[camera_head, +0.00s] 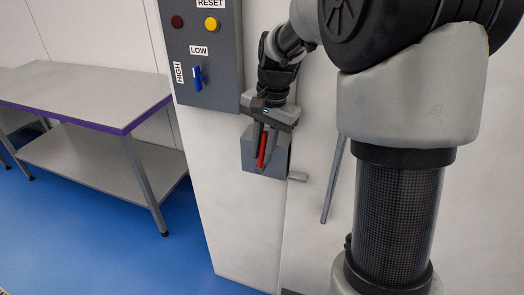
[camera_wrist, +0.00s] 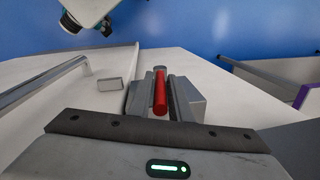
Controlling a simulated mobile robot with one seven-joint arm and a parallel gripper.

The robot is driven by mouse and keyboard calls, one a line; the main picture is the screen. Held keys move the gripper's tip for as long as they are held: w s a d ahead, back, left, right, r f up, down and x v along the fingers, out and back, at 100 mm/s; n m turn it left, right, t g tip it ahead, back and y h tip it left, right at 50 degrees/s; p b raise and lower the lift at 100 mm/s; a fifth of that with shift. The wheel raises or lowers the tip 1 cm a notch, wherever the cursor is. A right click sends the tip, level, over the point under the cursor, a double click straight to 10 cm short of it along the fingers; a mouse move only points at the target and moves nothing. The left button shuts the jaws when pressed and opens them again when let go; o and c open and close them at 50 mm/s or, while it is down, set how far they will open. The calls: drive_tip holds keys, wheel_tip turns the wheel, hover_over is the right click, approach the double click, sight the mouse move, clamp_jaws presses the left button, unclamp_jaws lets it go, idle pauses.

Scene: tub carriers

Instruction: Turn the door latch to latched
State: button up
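The door latch is a grey box (camera_head: 249,155) on the white door front with a red handle (camera_head: 262,152). In the head view the handle stands nearly upright, tilted slightly. My gripper (camera_head: 264,143) points down at the latch, its two fingers on either side of the red handle. In the wrist view the red handle (camera_wrist: 160,95) lies between the dark fingers, which are close together against its sides. The grey latch box (camera_wrist: 198,104) shows behind the fingers. The fingers partly hide the box and the handle's lower end.
A small grey catch (camera_head: 297,177) and a long bar handle (camera_head: 334,180) are right of the latch. Above is a grey panel (camera_head: 222,65) with buttons and a blue switch (camera_head: 197,78). A grey table (camera_head: 90,92) stands left over open blue floor.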

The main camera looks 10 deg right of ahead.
drive_tip(key=shift+o, duration=1.1)
wheel_tip(320, 180, up, 12)
drive_tip(key=d+p, duration=0.1)
drive_tip(key=shift+s+d, duration=0.15)
drive_tip(key=shift+s, duration=0.3)
